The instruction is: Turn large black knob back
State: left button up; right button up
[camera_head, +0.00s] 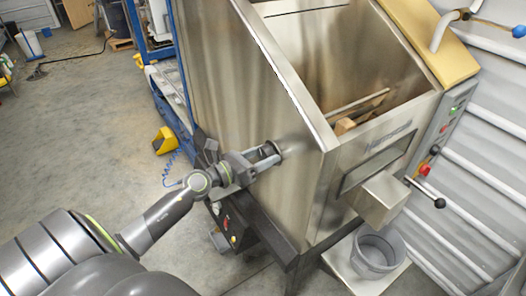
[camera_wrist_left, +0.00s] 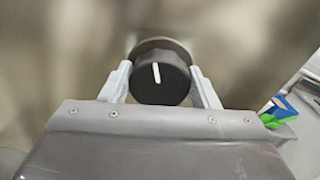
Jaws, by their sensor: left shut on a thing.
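The large black knob (camera_wrist_left: 160,82) shows in the left wrist view, mounted on a round metal disc (camera_wrist_left: 163,45) on the steel hopper wall. Its white pointer line stands nearly upright in that view. My left gripper (camera_wrist_left: 160,88) has one finger on each side of the knob and is shut on it. In the head view my left gripper (camera_head: 272,152) reaches the side wall of the steel hopper (camera_head: 230,80), and its fingers mostly hide the knob. My right gripper is in neither view.
A dark control box (camera_head: 232,222) with small buttons sits low on the hopper frame, below my left wrist. A grey bucket (camera_head: 377,250) stands under the hopper's outlet chute (camera_head: 383,196). A yellow object (camera_head: 165,140) lies left of the hopper. Open floor (camera_head: 90,130) lies further left.

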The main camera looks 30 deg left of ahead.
pick_arm(q)
jog(key=n+p, duration=0.2)
jog(key=n, duration=0.3)
jog(key=shift+a+p, duration=0.1)
jog(key=shift+p, duration=0.2)
dwell(0.4)
jog(key=o, duration=1)
jog(key=shift+a+f, duration=0.15)
